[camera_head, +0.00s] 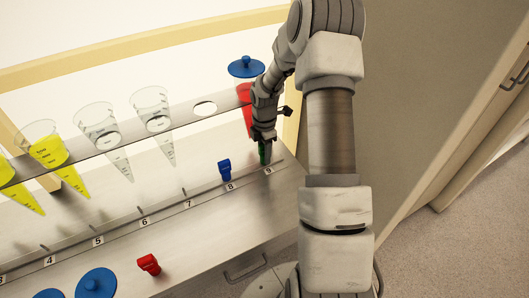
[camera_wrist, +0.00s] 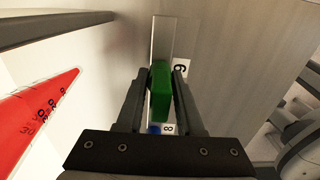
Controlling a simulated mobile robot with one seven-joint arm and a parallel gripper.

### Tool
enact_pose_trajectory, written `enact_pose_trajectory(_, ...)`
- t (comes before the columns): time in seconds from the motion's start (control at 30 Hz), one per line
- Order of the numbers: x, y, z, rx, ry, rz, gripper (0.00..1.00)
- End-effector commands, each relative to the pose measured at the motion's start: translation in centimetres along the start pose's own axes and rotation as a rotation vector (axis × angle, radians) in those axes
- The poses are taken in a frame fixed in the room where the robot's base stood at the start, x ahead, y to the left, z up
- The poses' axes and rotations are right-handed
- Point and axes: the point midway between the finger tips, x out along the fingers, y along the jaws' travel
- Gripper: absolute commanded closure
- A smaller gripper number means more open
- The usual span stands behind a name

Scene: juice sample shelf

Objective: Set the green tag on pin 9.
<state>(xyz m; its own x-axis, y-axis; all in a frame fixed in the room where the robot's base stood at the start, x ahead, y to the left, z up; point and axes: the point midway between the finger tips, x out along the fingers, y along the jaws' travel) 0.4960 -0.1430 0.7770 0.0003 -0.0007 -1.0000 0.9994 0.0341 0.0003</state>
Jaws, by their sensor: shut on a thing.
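The green tag (camera_wrist: 161,92) is between my gripper's two fingers (camera_wrist: 160,95) in the wrist view, and the gripper is shut on it. In the head view the tag (camera_head: 265,152) shows below my gripper (camera_head: 263,138), just above the label 9 (camera_head: 268,170) at the right end of the rail. The 9 label (camera_wrist: 181,68) is right beside the tag in the wrist view. Pin 9 itself is hidden, so I cannot tell whether the tag is around it or only close to it.
A blue tag (camera_head: 225,169) hangs at pin 8. A red tag (camera_head: 149,264) lies on the bench front near blue lids (camera_head: 96,284). Cones stand in the upper rack, and a red one (camera_head: 244,97) with a blue lid (camera_head: 246,67) is close behind my gripper.

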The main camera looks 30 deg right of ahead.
Motion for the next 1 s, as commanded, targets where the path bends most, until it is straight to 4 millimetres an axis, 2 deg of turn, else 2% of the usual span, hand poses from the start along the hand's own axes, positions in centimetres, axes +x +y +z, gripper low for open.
enact_pose_trajectory(0.2, 0.1, 0.0, 0.0, 0.000, 0.000, 0.000, 1.00)
enact_pose_trajectory(0.23, 0.1, 0.0, 0.0, 0.000, 0.000, 0.000, 0.59)
enact_pose_trajectory(0.4, 0.1, 0.0, 0.0, 0.000, 0.000, 0.000, 0.29)
enact_pose_trajectory(0.77, -0.3, 0.0, 0.0, 0.001, 0.000, 0.000, 0.29)
enact_pose_trajectory(0.87, -1.6, 0.1, 0.1, 0.001, -0.001, 0.002, 0.29)
enact_pose_trajectory(1.0, -4.6, 0.1, 0.1, 0.001, -0.001, 0.005, 0.29)
